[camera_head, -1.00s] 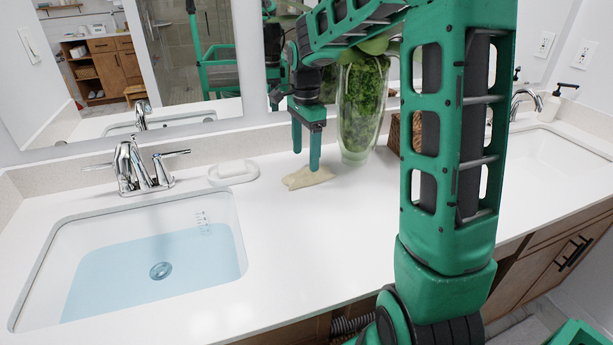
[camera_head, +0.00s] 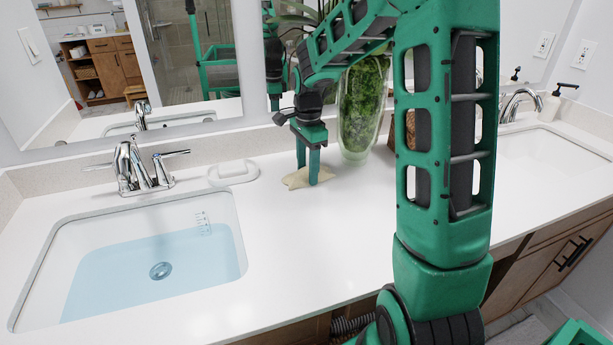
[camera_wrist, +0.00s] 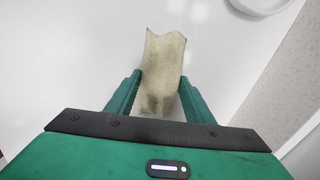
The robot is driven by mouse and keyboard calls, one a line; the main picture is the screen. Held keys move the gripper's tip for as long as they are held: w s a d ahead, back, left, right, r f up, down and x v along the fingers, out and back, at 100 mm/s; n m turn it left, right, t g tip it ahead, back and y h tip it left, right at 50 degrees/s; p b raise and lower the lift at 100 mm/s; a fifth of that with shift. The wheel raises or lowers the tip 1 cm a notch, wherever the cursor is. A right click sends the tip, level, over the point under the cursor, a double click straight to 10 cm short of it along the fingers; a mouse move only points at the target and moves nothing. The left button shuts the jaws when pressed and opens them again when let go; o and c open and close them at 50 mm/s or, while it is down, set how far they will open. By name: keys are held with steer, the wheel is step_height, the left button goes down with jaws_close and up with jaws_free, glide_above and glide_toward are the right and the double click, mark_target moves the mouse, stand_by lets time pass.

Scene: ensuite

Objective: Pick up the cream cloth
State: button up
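The cream cloth (camera_head: 295,180) lies as a small crumpled piece on the white counter, between the soap dish and the glass vase. My gripper (camera_head: 307,175) points down at it, with its fingertips low at the cloth. In the wrist view the cloth (camera_wrist: 163,65) runs between the two green fingers of my gripper (camera_wrist: 160,80) and extends beyond their tips. The fingers stand apart, one at each side of the cloth, with their tips close to its edges. I cannot tell whether they touch it. The cloth rests on the counter.
The glass vase (camera_head: 362,110) with greenery stands just right of my gripper. A white soap dish (camera_head: 233,173) is to the left. The water-filled sink (camera_head: 150,265) and its faucet (camera_head: 135,168) lie further left. The front counter middle is clear.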

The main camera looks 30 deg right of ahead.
mark_target(303, 171)
steer(key=shift+r, duration=0.1)
steer(key=shift+r, duration=0.6)
steer(key=r, duration=0.1)
steer(key=a+r, duration=0.1)
steer(key=r, duration=0.1)
steer(key=shift+a+r, duration=0.15)
steer(key=shift+r, duration=0.1)
steer(key=a+r, duration=0.6)
steer(key=a, duration=0.4)
steer(key=shift+w+a, duration=0.2)
steer(key=shift+w, duration=0.15)
steer(key=shift+o, duration=0.5)
